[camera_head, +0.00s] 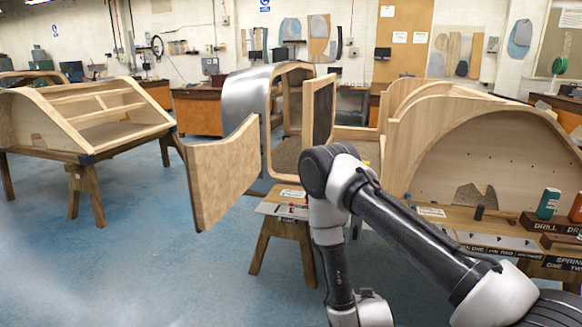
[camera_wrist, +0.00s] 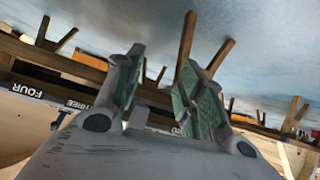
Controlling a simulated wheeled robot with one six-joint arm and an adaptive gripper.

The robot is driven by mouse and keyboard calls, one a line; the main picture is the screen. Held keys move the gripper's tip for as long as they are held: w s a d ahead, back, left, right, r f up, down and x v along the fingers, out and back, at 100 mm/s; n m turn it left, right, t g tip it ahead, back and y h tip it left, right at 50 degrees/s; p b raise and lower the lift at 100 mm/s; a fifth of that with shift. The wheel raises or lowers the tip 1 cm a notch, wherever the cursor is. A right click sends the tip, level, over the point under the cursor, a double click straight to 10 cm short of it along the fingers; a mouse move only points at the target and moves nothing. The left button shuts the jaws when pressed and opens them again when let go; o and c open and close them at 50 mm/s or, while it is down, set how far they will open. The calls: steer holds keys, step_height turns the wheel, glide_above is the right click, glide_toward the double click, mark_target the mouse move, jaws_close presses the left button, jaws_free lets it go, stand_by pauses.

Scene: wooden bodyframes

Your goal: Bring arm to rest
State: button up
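My arm reaches across the lower right of the head view, in front of the wooden bodyframe (camera_head: 480,150). It bends at the elbow and its lower links hang down to the bottom edge. My gripper cannot be seen in the head view. In the wrist view my gripper (camera_wrist: 162,62) has its two green-padded fingers apart, with nothing visible between them. Behind the fingers are blue floor, wooden trestle legs and a board edge with upside-down labels.
A bench (camera_head: 462,222) with labelled slots and drill holders (camera_head: 552,224) stands close beside my arm. A wooden panel door (camera_head: 222,170) swings out left of it. Another bodyframe (camera_head: 90,112) on trestles is at the left. Blue floor (camera_head: 130,240) between them is clear.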

steer(key=s+a+r+g+y, duration=0.1)
steer(key=s+a+r+g, duration=0.15)
steer(key=s+g, duration=0.45)
steer(key=s+r+n+g+y, duration=0.15)
steer(key=s+r+g, duration=0.3)
steer(key=r, duration=0.75)
steer(key=s+d+r+t, duration=0.1)
steer(key=s+d+r, duration=0.3)
steer(key=r, duration=0.7)
steer(key=s+d+r+t, duration=0.2)
steer(key=s+d+r, duration=0.3)
steer(key=r, duration=0.6)
steer(key=s+d+r+t, duration=0.2)
steer(key=s+d+r, duration=0.3)
steer(key=r, duration=0.6)
steer(key=shift+s+r+m+h, duration=0.2)
steer(key=shift+r+m+h, duration=0.15)
